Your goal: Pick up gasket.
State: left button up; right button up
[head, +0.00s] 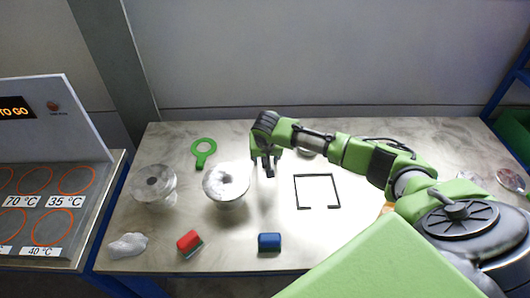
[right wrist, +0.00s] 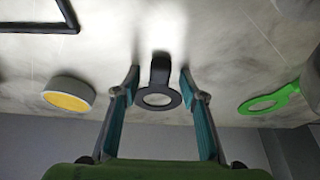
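A dark ring with a tab, which looks like a gasket (right wrist: 173,98), lies on the table in the right wrist view, between my right gripper's fingers. My right gripper (right wrist: 158,88) is open, with one teal-padded finger on each side of the ring; I see no clear contact. In the head view, my right gripper (head: 266,162) points down just right of a flanged vessel, and the dark ring is mostly hidden or hard to separate from it. A green ring with a tab (head: 203,146) lies to the left; it also shows in the right wrist view (right wrist: 284,96). My left gripper is not in view.
Two pale flanged vessels (head: 227,183) (head: 154,184) stand left of the gripper. A black square frame (head: 316,176) lies to the right. Red (head: 189,240) and blue (head: 269,242) blocks and a white crumpled thing (head: 128,246) lie near the front. A yellow-faced disc (right wrist: 68,94) lies nearby.

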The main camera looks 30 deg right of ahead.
jog(key=shift+r, duration=0.1)
grip_shut()
